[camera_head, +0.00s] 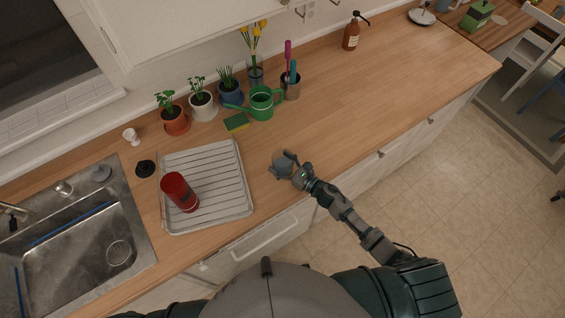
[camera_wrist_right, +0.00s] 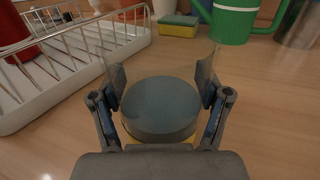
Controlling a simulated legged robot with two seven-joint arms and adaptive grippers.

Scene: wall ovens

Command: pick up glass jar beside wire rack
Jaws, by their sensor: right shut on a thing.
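The glass jar (camera_wrist_right: 160,108) has a round grey-blue lid and stands between the fingers of my right gripper (camera_wrist_right: 162,92) in the right wrist view. Something yellow shows just under the lid. In the head view the jar (camera_head: 284,164) is small, at the tip of my right gripper (camera_head: 287,168), on the counter right of the wire rack (camera_head: 246,205). The right gripper is shut on the jar, with one finger on each side. The white rack also shows at the left of the wrist view (camera_wrist_right: 95,68). My left gripper is not in view.
A red container (camera_head: 180,192) stands on the rack. A sponge (camera_head: 236,122), a green watering can (camera_head: 262,103) and potted plants (camera_head: 203,104) stand behind. The sink (camera_head: 75,240) is at left. The wooden counter (camera_head: 370,105) right of the gripper is clear.

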